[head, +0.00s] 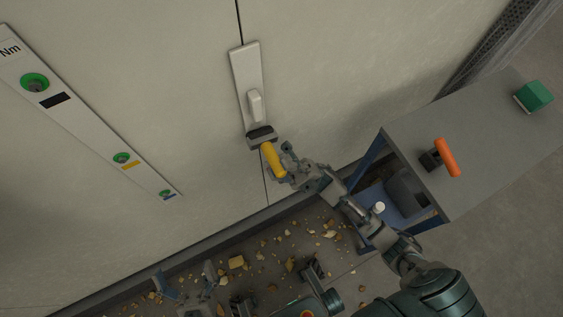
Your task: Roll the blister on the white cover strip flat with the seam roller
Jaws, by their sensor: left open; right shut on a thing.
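The white cover strip (245,68) runs upright on the pale wall, over a dark vertical seam. The blister (255,104) is a raised white bump on its lower half. The seam roller (271,159) has a yellow handle and a dark roller head. Its head lies at the strip's lower end, just below the blister; whether it presses on the strip I cannot tell. My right gripper (285,166) is shut on the yellow handle. My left gripper (188,287) is open and empty, low in the picture, well away from the strip.
A grey-topped cart (490,150) with a blue frame stands at right. On it are an orange-handled tool (446,157) and a green block (534,96). A marked panel (85,115) with green-ringed holes is on the wall at left. Tan fragments (236,262) litter the floor.

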